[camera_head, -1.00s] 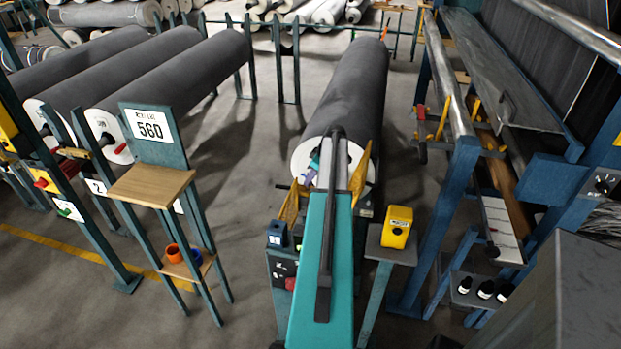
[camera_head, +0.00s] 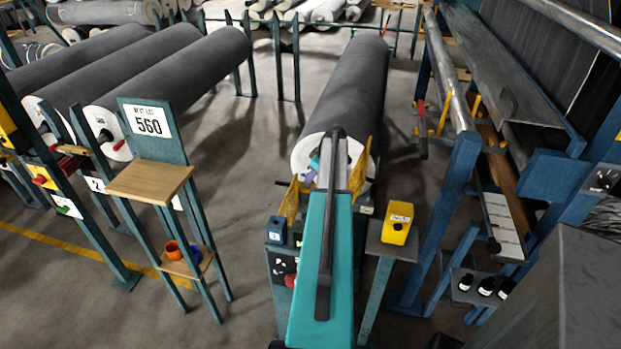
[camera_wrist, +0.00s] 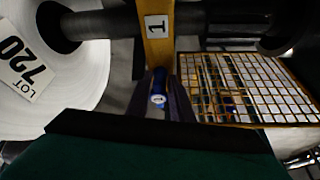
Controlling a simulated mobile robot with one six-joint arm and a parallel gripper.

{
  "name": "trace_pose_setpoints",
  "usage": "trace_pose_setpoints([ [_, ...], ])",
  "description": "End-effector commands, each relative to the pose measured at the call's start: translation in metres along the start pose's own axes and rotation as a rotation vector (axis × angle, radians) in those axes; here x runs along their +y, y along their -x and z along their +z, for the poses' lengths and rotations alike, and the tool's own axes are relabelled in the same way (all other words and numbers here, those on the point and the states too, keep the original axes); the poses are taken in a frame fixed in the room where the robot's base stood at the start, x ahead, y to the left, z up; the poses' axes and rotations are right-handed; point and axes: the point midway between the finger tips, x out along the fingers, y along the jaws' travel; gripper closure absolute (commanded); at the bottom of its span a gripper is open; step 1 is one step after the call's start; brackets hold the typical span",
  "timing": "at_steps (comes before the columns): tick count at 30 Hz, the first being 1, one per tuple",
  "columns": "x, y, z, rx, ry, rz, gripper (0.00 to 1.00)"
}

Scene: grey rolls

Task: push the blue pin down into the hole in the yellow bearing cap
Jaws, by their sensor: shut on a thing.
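In the wrist view, my gripper (camera_wrist: 160,88) is shut on the blue pin (camera_wrist: 158,86), a small blue cylinder with a pale marked end facing the camera. The yellow bearing cap (camera_wrist: 157,45), with a white label reading 1, is directly beyond the pin. The pin lines up with the cap's near end. The hole is hidden, and I cannot tell how deep the pin sits in it. In the head view, my teal arm covers the pin and most of the area around the cap.
A grey roll (camera_head: 345,90) with a white end lies beyond my arm. In the wrist view, a yellow mesh guard (camera_wrist: 235,85) is close on the right and the white roll end (camera_wrist: 60,80) on the left. A yellow box (camera_head: 397,224) stands on a post right of my arm.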

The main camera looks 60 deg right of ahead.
Motion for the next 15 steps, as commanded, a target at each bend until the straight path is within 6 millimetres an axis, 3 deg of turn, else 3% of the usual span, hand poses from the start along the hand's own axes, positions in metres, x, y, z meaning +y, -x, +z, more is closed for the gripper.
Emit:
trace_pose_setpoints([
  [15,-0.0001,-0.0059,0.0025,0.0,0.0,0.0,1.0],
])
